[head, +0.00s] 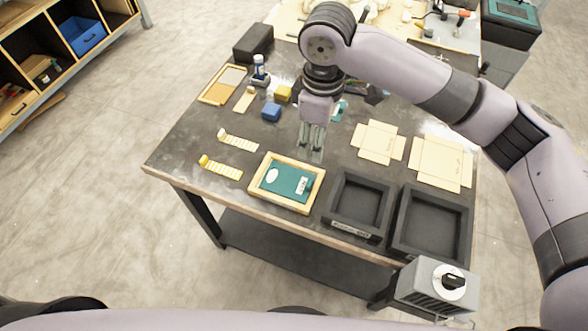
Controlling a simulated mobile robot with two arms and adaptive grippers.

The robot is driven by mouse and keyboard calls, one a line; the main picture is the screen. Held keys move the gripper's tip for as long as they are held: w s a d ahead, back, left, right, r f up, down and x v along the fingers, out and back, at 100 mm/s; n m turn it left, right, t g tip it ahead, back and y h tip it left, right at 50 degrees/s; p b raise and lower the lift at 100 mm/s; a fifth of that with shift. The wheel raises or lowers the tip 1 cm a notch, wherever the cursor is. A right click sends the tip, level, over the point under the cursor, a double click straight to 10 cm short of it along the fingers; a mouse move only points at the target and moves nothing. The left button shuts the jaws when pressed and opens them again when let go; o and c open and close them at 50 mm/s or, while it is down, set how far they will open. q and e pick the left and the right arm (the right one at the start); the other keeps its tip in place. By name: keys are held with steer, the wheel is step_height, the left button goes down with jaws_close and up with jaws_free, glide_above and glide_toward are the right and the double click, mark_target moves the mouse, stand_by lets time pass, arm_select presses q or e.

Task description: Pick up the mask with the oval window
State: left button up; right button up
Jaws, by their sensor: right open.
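A teal panel (285,184) lies inside a light wooden frame (262,190) at the front middle of the dark table. A pale oval (272,175) shows on its left part and a small white label on its right part. I take it for the mask with the oval window. My right gripper (312,150) points down above the table, just behind the wooden frame and apart from it. Its fingers are open, with nothing seen between them. My left gripper is not in view.
Two black trays (343,230) stand right of the frame. Flat cardboard blanks (378,142) lie behind them. Yellow strips (221,167), a blue block (271,112) and a yellow block (283,93) lie to the left and back. A grey box with a knob (438,284) is at the front right.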

steer(key=p, duration=0.2)
glide_above(308, 183)
step_height(308, 183, down, 10)
steer(key=f, duration=0.1)
steer(key=shift+s+d+f, duration=0.35)
steer(key=shift+d+f, duration=0.05)
steer(key=shift+d, duration=0.05)
steer(key=f, duration=0.1)
steer(key=f+p, duration=0.1)
steer(key=f, duration=0.1)
steer(key=a+f, duration=0.1)
steer(key=f, duration=0.1)
steer(key=shift+w+f, duration=0.1)
steer(key=shift+w, duration=0.25)
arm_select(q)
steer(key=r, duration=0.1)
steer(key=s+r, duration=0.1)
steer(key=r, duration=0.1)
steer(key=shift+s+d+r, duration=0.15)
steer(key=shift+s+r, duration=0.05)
arm_select(e)
steer(key=shift+c, duration=0.4)
jaws_close()
